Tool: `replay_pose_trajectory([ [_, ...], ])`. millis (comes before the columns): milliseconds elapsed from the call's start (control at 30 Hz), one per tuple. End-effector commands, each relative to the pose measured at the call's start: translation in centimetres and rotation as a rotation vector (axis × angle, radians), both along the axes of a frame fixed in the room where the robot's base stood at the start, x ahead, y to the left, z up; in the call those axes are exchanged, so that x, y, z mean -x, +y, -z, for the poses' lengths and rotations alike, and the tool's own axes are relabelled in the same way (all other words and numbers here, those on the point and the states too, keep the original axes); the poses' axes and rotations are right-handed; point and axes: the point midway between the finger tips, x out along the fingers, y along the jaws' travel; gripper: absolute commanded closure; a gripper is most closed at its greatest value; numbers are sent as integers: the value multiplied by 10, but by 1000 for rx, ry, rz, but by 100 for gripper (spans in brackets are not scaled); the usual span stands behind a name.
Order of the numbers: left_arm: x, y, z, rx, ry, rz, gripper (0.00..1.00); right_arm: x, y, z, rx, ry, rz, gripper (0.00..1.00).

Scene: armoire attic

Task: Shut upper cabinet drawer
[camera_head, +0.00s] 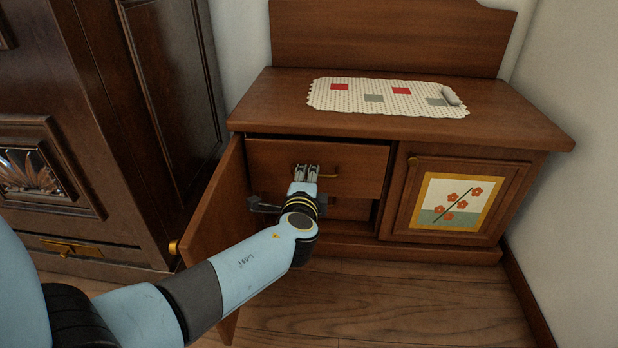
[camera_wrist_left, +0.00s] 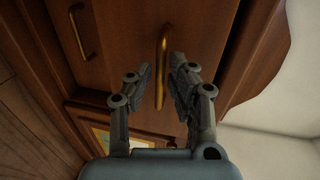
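The upper cabinet drawer (camera_head: 270,165) is in the wooden cabinet, behind its open left door. Its front stands forward of the lower drawer (camera_head: 350,209), so it looks partly pulled out. My left gripper (camera_head: 306,172) is in front of the drawer at its brass handle (camera_head: 329,175). In the left wrist view the handle (camera_wrist_left: 162,60) runs between the two fingers of my gripper (camera_wrist_left: 162,76), with a gap between the fingertips. The fingers look open around it; contact with the handle is unclear. My right gripper is out of view.
The open left door (camera_head: 215,210) swings out beside my forearm. The closed right door (camera_head: 455,203) has a flower picture. A patterned runner (camera_head: 385,97) with a small roll lies on the cabinet top. A dark armoire (camera_head: 90,130) stands left. Floor at front right is clear.

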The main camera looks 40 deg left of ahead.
Motion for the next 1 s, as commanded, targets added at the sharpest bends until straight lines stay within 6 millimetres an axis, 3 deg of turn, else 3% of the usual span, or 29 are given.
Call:
replay_pose_trajectory([
  [200,-15,9,5,0,1,0,81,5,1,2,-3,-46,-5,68],
  [467,-16,10,4,0,0,0,81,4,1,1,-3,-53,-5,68],
  [633,-16,10,4,0,0,0,100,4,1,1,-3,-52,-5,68],
  [1000,-16,10,4,1,1,0,100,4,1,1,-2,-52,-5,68],
])
